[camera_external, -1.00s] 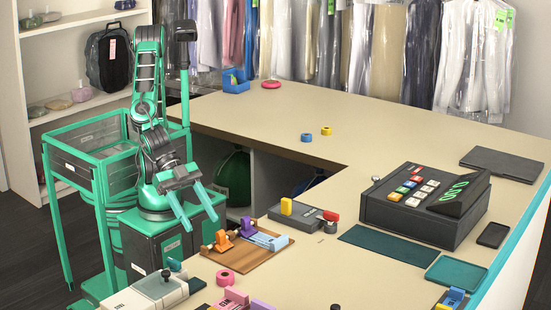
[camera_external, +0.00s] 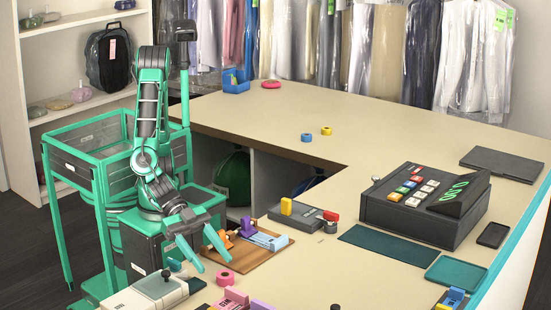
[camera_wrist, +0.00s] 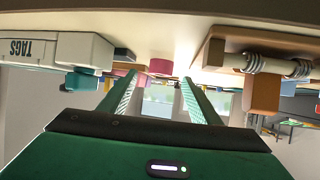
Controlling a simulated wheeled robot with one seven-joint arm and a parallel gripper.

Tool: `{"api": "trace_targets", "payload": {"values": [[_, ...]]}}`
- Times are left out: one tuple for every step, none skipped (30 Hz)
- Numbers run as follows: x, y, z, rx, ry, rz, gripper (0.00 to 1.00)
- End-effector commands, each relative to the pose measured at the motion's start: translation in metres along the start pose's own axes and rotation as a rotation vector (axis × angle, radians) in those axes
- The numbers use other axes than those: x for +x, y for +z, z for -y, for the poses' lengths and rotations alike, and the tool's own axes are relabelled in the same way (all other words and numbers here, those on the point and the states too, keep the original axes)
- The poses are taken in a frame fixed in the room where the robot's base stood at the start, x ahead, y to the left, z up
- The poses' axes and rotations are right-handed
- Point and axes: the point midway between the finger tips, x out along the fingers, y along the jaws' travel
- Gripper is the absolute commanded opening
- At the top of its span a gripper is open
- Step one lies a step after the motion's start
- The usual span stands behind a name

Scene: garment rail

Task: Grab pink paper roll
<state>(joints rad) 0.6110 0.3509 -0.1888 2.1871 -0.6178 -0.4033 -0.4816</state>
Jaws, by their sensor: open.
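A small pink roll (camera_external: 225,279) with a hole in its middle lies on the near part of the counter, just left of the wooden board. My gripper (camera_external: 215,261) is open and empty, its two green fingers pointing down and right, with the tips close to the roll in the picture. I cannot tell the exact gap. In the wrist view, which appears upside down, the pink roll (camera_wrist: 161,66) shows beyond and between the fingertips of my gripper (camera_wrist: 158,82).
The wooden board (camera_external: 258,257) with orange and purple holders is right of the roll. A tag machine (camera_external: 155,290) is left, and a pink stapler-like item (camera_external: 234,299) is in front. A flat reddish-pink ring (camera_external: 271,84) and blue (camera_external: 306,137) and yellow (camera_external: 326,131) rolls lie farther back.

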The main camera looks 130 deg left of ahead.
Motion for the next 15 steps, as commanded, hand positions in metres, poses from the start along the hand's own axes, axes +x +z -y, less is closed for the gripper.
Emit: {"api": "trace_targets", "payload": {"values": [[0.004, 0.0, 0.001, -0.001, -0.001, 0.0, 0.57], [0.007, 0.0, 0.001, -0.001, -0.001, 0.0, 0.57], [0.012, 0.0, 0.001, 0.0, -0.001, 0.0, 0.57], [0.017, 0.001, 0.002, 0.0, -0.001, 0.0, 0.57], [0.021, 0.001, 0.002, 0.0, -0.002, 0.0, 0.57], [0.028, 0.0, 0.003, -0.001, -0.002, 0.0, 0.57], [0.032, 0.001, 0.003, -0.001, -0.002, 0.001, 0.57], [0.036, 0.001, 0.003, -0.001, -0.002, 0.001, 0.57], [0.04, 0.0, 0.003, 0.0, -0.002, 0.0, 0.57], [0.043, 0.0, 0.003, 0.0, -0.002, 0.0, 0.57], [0.046, 0.0, 0.003, 0.0, -0.002, 0.0, 0.57], [0.048, 0.0, 0.003, 0.0, -0.002, 0.001, 0.57], [0.049, 0.0, 0.003, 0.0, -0.001, 0.001, 0.57], [0.05, 0.0, 0.003, 0.0, -0.001, 0.0, 0.57], [0.051, 0.0, 0.003, 0.0, -0.001, 0.0, 0.57]]}}
